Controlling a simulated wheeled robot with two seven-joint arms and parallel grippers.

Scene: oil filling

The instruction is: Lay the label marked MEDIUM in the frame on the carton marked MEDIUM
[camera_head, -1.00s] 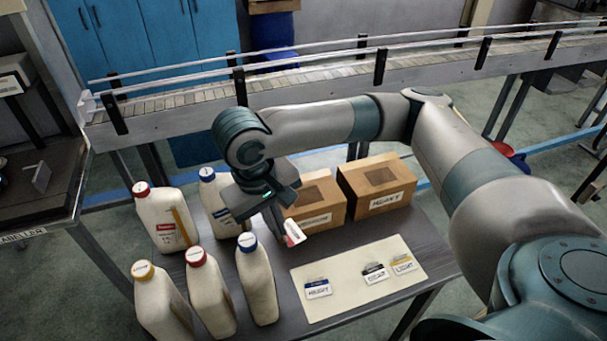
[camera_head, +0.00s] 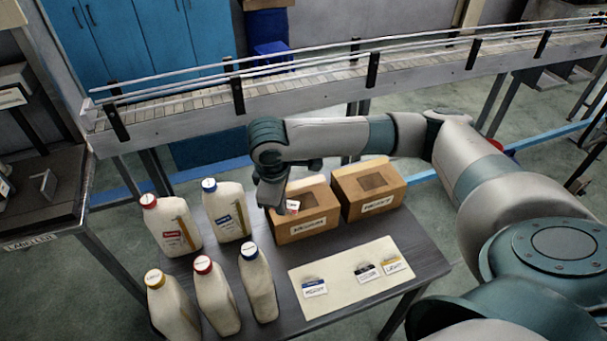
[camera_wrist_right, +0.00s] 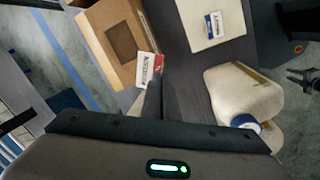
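My right gripper (camera_head: 280,205) is shut on a small white label with a red band (camera_head: 292,205); the label also shows at the fingertips in the right wrist view (camera_wrist_right: 149,69). Its print is too small to read surely. The gripper and label are at the front left of the left carton (camera_head: 310,222), whose front marking looks like MEDIUM. The dark square frame on that carton's top shows in the right wrist view (camera_wrist_right: 120,41), beside the label. The label overlaps the carton's edge, apart from the frame. My left gripper (camera_wrist_right: 300,77) seems open and empty at the right wrist view's edge.
The HEAVY carton (camera_head: 377,202) stands to the right. A cream mat (camera_head: 335,290) holds three labels, one blue-banded (camera_head: 314,288). Several capped bottles (camera_head: 227,213) crowd the table's left side. A conveyor (camera_head: 300,85) runs behind.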

